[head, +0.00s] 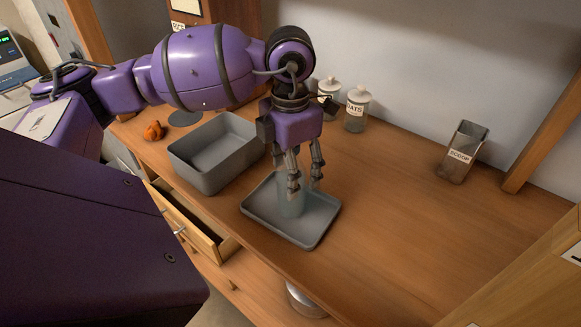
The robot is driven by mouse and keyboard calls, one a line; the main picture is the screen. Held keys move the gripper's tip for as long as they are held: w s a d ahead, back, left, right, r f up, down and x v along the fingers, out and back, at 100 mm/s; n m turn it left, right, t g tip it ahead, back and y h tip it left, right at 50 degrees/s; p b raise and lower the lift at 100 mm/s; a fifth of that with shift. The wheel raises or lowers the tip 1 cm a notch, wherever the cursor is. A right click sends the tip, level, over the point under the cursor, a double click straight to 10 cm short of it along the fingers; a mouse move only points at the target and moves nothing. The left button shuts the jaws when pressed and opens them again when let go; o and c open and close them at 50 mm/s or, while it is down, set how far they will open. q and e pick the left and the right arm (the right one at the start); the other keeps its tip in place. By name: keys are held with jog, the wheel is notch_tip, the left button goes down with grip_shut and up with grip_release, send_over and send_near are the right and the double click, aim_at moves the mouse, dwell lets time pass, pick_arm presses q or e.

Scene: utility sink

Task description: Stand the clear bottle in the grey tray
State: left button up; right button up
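The grey tray (318,222) is shallow and lies flat on the wooden counter near its front edge. The clear bottle (291,207) is a faint bluish, see-through shape that looks upright on the tray floor, toward its left part. Its upper part is hidden behind the fingers. My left gripper (303,180) points straight down over the tray, around the top of the bottle. Its fingers are spread, and the right one looks apart from the bottle. My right gripper is not in view.
A deeper grey bin (216,183) stands left of the tray. Labelled jars (356,112) stand at the back wall, and a scoop holder (463,153) at the right. An orange item (153,131) lies far left. A drawer (190,228) is open below. The counter right of the tray is clear.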

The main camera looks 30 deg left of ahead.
pick_arm(q)
notch_tip(320, 180, up, 12)
jog(key=shift+r, duration=0.2)
dwell(0.5)
